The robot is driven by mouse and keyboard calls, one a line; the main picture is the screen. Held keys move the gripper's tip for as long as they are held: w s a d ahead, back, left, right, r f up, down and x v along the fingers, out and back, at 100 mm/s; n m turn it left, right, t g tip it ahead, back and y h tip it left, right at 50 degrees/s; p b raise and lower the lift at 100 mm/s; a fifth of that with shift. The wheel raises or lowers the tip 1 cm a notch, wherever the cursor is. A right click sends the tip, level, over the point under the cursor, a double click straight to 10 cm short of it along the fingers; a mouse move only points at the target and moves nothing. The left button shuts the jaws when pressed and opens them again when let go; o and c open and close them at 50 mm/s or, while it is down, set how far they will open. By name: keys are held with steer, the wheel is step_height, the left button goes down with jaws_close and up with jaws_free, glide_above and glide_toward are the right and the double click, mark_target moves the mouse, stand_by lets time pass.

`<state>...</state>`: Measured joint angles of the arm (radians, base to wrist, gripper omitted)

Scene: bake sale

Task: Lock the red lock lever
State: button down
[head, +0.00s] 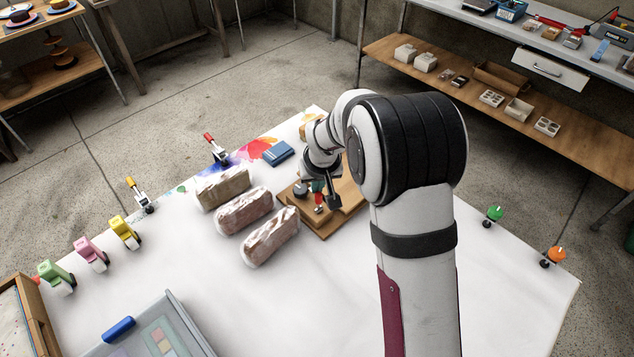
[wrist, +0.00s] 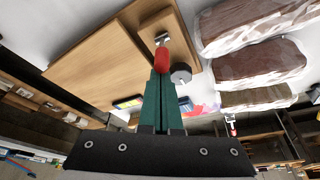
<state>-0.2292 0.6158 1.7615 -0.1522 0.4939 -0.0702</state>
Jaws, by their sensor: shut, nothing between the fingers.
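A red lever (wrist: 162,61) with a metal end stands on a raised part of a wooden board (wrist: 95,65) in the wrist view. A dark round knob (wrist: 181,73) sits right beside the fingertips. My arm hides part of the board in the head view.
Several wrapped loaves (head: 243,211) lie left of the board. A blue book (head: 278,152) lies behind them. Clamps with a red handle (head: 210,140) and a yellow handle (head: 131,183) line the table's far edge. A clear bin (head: 185,325) stands front left. The front middle is free.

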steer(key=shift+s+d, duration=0.1)
steer(key=shift+s, duration=0.05)
steer(key=shift+s+d, duration=0.85)
steer(key=shift+s+d+f, duration=0.35)
steer(key=shift+s+d, duration=0.3)
steer(key=shift+w+a+f, duration=0.15)
steer(key=shift+w+a, duration=0.4)
steer(key=shift+w, duration=0.05)
